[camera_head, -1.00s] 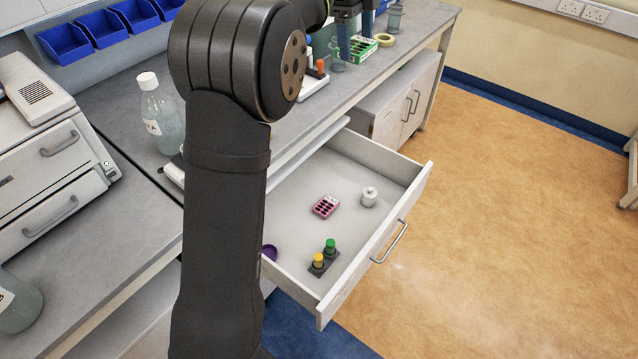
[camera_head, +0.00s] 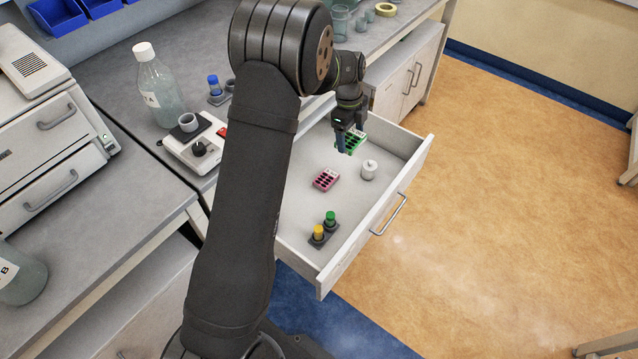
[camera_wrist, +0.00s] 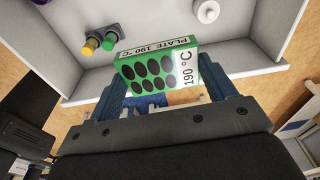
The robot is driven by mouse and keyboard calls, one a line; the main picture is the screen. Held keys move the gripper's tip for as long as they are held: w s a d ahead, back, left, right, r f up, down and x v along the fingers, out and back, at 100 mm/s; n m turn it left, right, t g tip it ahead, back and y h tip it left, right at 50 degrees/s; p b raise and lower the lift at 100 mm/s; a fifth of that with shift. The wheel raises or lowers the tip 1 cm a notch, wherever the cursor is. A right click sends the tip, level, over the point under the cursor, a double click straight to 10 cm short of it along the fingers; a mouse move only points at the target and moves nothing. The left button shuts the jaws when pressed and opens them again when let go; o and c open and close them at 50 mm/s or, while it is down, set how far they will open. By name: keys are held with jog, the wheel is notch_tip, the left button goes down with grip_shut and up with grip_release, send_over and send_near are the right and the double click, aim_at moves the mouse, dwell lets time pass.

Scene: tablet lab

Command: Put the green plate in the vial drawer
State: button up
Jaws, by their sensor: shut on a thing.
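The green plate (camera_head: 350,142), with dark round wells, is held in my gripper (camera_head: 350,133) over the back right part of the open drawer. The wrist view shows the green plate (camera_wrist: 158,68) between my two blue-grey fingers, with "PLATE 190 °C" printed on its white label. My gripper (camera_wrist: 165,90) is shut on it. The open drawer (camera_head: 385,215) is pale grey with a metal handle at its front. Whether the plate touches the drawer floor is hard to tell, but it seems to be above it.
In the drawer are a pink plate (camera_head: 326,180), a white lidded jar (camera_head: 369,170), and a dark holder (camera_head: 322,236) with a yellow-capped and a green-capped vial. The drawer's middle floor is partly clear. A bottle (camera_head: 160,90) and a small balance-like device (camera_head: 190,145) stand on the bench.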

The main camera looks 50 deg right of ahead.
aim_at(345, 193)
notch_tip(345, 193, down, 25)
jog(key=shift+r, duration=0.1)
dwell(0.4)
jog(key=o, duration=1)
jog(key=r, duration=0.4)
jog(key=w+r, duration=0.1)
jog(key=r, duration=0.7)
jog(key=shift+w, duration=0.25)
jog(key=shift+f, duration=0.1)
